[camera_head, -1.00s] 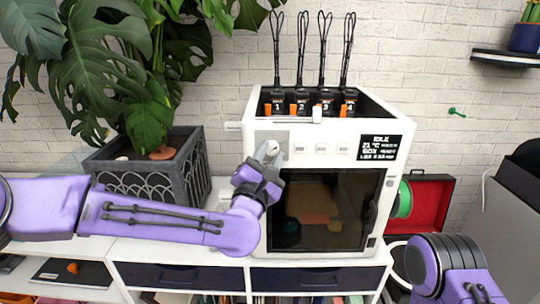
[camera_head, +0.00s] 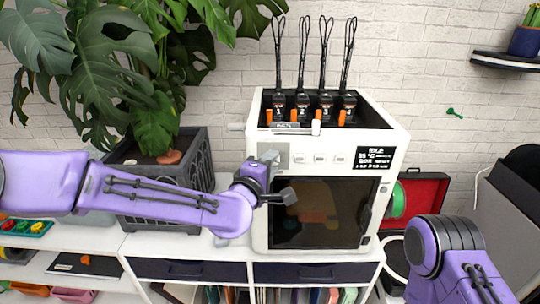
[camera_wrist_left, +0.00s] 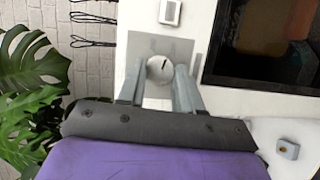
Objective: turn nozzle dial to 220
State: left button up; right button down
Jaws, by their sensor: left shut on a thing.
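The nozzle dial (camera_wrist_left: 160,68) is a round white knob with a short dark pointer mark, set in a grey plate (camera_wrist_left: 186,48) on the printer front. In the left wrist view, the fingers of my left gripper (camera_wrist_left: 160,78) lie on either side of the dial, shut on it. The white 3D printer (camera_head: 399,141) has a small black display (camera_head: 376,158) that seems to read 35 °C. My right gripper is out of view.
Below the panel is the dark printer door (camera_head: 320,215). A red case (camera_head: 425,190) and a green spool (camera_head: 398,198) stand to the right.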

pick_arm(q)
jog(key=shift+r+m+g+y+p, duration=0.1)
jog(key=shift+m+g+y+p, duration=0.4)
jog(key=shift+m+p, duration=0.85)
jog(key=o, duration=1)
jog(key=shift+o, duration=0.2)
jog(key=shift+d, duration=0.1)
jog(key=b+v, duration=0.3)
jog(key=v, duration=0.7)
jog(key=shift+s, duration=0.2)
